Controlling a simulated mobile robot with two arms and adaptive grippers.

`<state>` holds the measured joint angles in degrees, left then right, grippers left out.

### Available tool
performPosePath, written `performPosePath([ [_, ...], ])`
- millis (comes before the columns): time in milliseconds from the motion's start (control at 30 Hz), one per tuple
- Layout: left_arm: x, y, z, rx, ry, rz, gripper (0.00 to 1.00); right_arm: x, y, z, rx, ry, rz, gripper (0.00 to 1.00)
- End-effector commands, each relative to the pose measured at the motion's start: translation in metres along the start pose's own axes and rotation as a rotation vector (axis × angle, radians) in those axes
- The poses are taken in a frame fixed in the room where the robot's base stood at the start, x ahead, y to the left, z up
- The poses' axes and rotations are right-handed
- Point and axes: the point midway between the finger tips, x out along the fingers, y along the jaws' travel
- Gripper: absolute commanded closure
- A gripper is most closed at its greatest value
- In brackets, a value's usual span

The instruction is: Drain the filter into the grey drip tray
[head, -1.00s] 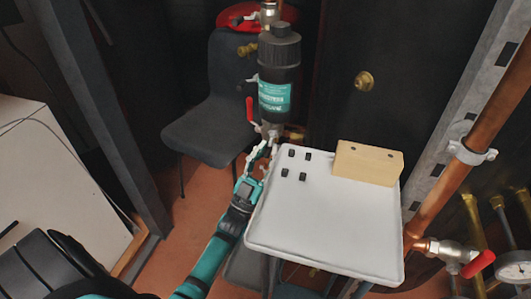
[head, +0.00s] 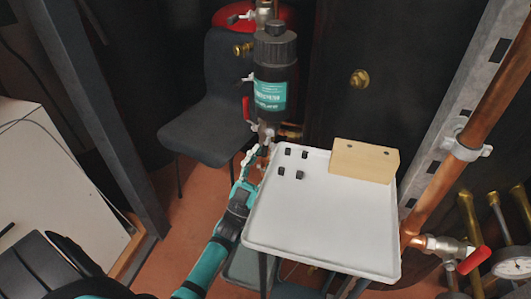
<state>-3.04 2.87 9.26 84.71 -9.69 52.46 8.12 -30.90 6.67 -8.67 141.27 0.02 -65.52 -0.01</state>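The filter (head: 275,62) is an upright black canister with a teal label, mounted on the pipework at the top centre of the head view. A valve with a red lever (head: 246,108) is on its lower left. My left gripper (head: 257,154) is just below the filter's lower fitting, beside the white table's far left corner. Whether its fingers touch the fitting or are closed cannot be made out. A grey tray (head: 240,270), apparently the drip tray, lies low beside the white table, partly hidden by my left arm and the table. My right gripper is not in view.
The white table (head: 320,235) holds a tan block (head: 365,161) and several small black pieces. A dark chair (head: 212,130) stands behind left. A copper pipe (head: 450,170) with a red-handled valve (head: 474,260) runs along the right. The table's front is bare.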

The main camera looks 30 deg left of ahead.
Motion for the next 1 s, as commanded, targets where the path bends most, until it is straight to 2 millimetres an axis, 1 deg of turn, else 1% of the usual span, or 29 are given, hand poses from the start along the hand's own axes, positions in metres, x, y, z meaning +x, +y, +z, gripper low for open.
performPosePath([
  [33, -0.01, 0.0, 0.001, 0.0, -0.004, 0.001, 0.74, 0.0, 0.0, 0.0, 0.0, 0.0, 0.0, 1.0],
  [300, -0.068, 0.001, 0.001, 0.0, -0.007, 0.002, 0.74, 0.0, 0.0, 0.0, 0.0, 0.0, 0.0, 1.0],
  [400, -0.085, 0.002, 0.001, 0.0, -0.006, 0.003, 0.74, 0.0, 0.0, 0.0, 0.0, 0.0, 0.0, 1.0],
  [500, -0.098, 0.002, 0.001, 0.0, -0.005, 0.004, 0.74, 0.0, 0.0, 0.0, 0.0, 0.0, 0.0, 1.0],
  [600, -0.105, 0.002, 0.001, 0.0, -0.004, 0.003, 0.74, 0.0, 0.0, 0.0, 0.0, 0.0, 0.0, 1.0],
  [700, -0.108, 0.002, 0.0, 0.0, -0.003, 0.003, 0.74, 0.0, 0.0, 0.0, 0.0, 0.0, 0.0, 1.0],
  [1000, -0.108, 0.002, 0.0, 0.0, -0.003, 0.003, 0.74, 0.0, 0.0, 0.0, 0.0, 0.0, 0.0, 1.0],
])
